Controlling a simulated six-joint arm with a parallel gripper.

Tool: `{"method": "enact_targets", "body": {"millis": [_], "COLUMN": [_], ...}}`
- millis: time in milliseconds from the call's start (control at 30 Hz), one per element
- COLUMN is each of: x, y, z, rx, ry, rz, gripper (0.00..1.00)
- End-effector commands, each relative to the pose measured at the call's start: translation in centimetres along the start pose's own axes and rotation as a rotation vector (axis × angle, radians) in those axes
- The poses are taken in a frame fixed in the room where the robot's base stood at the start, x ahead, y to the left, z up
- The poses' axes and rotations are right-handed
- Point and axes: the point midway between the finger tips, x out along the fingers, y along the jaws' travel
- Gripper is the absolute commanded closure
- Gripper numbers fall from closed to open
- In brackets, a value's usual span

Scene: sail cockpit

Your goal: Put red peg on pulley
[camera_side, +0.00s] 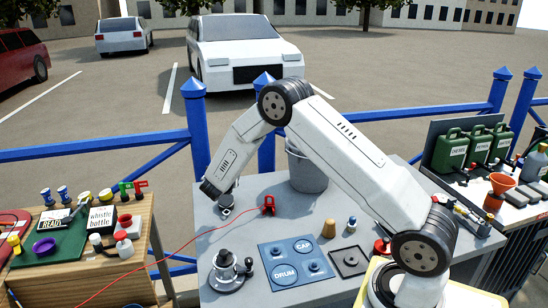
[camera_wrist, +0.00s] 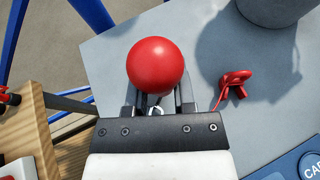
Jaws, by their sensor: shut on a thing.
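In the wrist view my gripper (camera_wrist: 157,104) is shut on the red peg (camera_wrist: 156,65), whose round red head shows between and beyond the fingers. In the side view my gripper (camera_side: 223,207) is low over the left part of the grey table, pointing down; the peg is hidden there. I cannot tell whether the peg touches the table. A dark and grey metal fitting (camera_side: 229,272), possibly the pulley, stands at the table's front left, nearer the camera than my gripper. I cannot confirm that it is the pulley.
A red clip (camera_side: 268,205) with a red cord lies right of my gripper, also in the wrist view (camera_wrist: 235,84). A grey bucket (camera_side: 307,170) stands behind. A blue DRUM/CAP board (camera_side: 297,262), a wooden cone (camera_side: 329,228) and a dark square plate (camera_side: 349,262) occupy the front.

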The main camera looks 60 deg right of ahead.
Motion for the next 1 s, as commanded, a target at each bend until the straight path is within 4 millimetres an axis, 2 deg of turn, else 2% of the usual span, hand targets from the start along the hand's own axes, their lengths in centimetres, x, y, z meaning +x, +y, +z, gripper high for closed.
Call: {"method": "enact_targets", "body": {"millis": [433, 1000], "x": [3.9, 5.2], "y": [2.8, 3.7], "z": [-3.3, -4.3], "rx": [-0.001, 0.000], "ry": [0.001, 0.001], "rz": [0.000, 0.000], "gripper": [1.00, 1.00]}}
